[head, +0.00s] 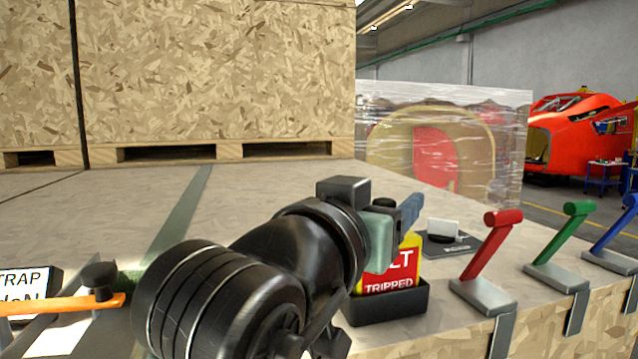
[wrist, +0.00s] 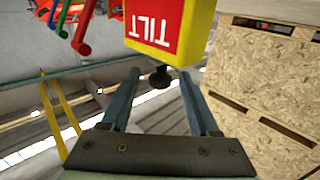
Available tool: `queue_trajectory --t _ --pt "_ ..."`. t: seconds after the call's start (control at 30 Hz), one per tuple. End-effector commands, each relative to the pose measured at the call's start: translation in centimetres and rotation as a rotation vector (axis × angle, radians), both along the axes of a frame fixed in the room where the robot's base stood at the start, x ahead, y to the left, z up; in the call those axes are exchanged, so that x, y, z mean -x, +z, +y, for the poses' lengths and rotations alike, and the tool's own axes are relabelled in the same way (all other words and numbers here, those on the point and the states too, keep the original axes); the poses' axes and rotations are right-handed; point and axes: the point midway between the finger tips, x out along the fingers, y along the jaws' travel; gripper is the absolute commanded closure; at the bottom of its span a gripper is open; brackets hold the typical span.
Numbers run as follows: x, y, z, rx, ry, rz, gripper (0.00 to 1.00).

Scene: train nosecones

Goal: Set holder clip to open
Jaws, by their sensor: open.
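I cannot tell for certain which part is the holder clip. A red lever (head: 487,245), a green lever (head: 560,233) and a blue lever (head: 618,225) stand tilted on grey brackets at the table edge. They also show at upper left in the wrist view. A yellow and red tilt indicator (head: 392,277), reading "TRIPPED", sits in a black holder (head: 390,303); its "TILT" face (wrist: 158,30) is upside down in the wrist view. My gripper (head: 411,208) is open beside the indicator and partly hides it. A small black knob (wrist: 160,77) shows between its fingers, which appear empty.
A dark plate with a pale block (head: 443,229) lies behind the indicator. An orange bar (head: 65,306) with a black knob and a strap label (head: 28,290) is at left. A large wooden crate (head: 210,70) fills the back; the table before it is mostly bare.

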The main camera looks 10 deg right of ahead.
Motion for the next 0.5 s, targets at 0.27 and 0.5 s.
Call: queue_trajectory --t 0.27,0.5 --pt "-0.20 -0.06 -0.23 0.001 -0.001 -0.001 0.38" --pt "-0.18 -0.04 -0.21 0.001 -0.001 -0.001 0.74"
